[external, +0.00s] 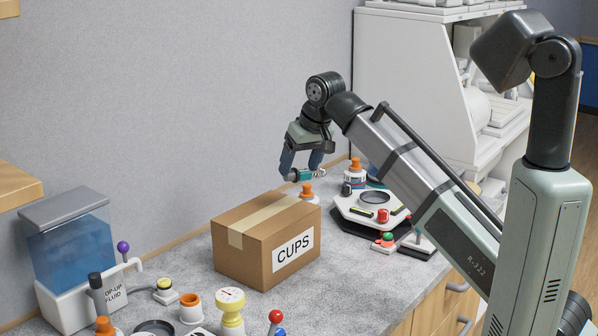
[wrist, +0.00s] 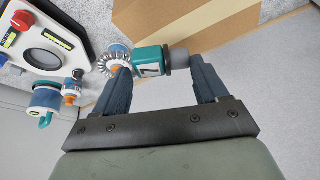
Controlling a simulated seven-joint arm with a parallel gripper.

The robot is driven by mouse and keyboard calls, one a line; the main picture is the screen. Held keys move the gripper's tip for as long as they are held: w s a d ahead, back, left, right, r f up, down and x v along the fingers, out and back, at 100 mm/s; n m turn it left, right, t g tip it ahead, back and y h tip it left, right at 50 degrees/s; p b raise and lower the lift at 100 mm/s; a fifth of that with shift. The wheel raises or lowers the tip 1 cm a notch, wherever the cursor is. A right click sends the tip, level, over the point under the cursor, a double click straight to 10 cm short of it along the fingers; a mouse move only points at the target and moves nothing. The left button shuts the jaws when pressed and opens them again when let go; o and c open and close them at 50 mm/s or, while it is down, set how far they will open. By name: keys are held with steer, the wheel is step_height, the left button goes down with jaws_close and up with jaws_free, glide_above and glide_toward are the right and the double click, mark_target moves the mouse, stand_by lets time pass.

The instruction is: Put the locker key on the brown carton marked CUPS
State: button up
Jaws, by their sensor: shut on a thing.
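The brown carton marked CUPS (external: 240,258) stands closed on the counter, with tape along its top. It also shows at the top of the wrist view (wrist: 205,30). My gripper (external: 302,170) is shut on the locker key (external: 300,175), a teal tag with a grey end and a coiled band. In the wrist view the key (wrist: 148,61) lies crosswise between my fingertips (wrist: 160,66). My gripper is above the level of the carton's top, near its far right edge. In the wrist view the key appears close to the carton's edge; its height above it is hard to judge.
A white panel with buttons (external: 350,211) is right of the carton, with an orange-topped knob (external: 307,191) close behind the carton. A blue liquid tank (external: 72,255) and several gauges and knobs stand at the left and front. Grey counter is free left of the carton.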

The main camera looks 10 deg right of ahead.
steer(key=s+a+n, duration=0.5)
steer(key=s+a, duration=1.3)
steer(key=s, duration=0.2)
steer(key=shift+g+y, duration=0.3)
steer(key=shift+g, duration=0.1)
steer(key=shift+w+f, duration=0.15)
steer(key=shift+f, duration=5.1)
steer(key=shift+w+f, duration=0.15)
steer(key=shift+f, duration=5.1)
steer(key=shift+c, duration=0.6)
steer(key=o, duration=1.2)
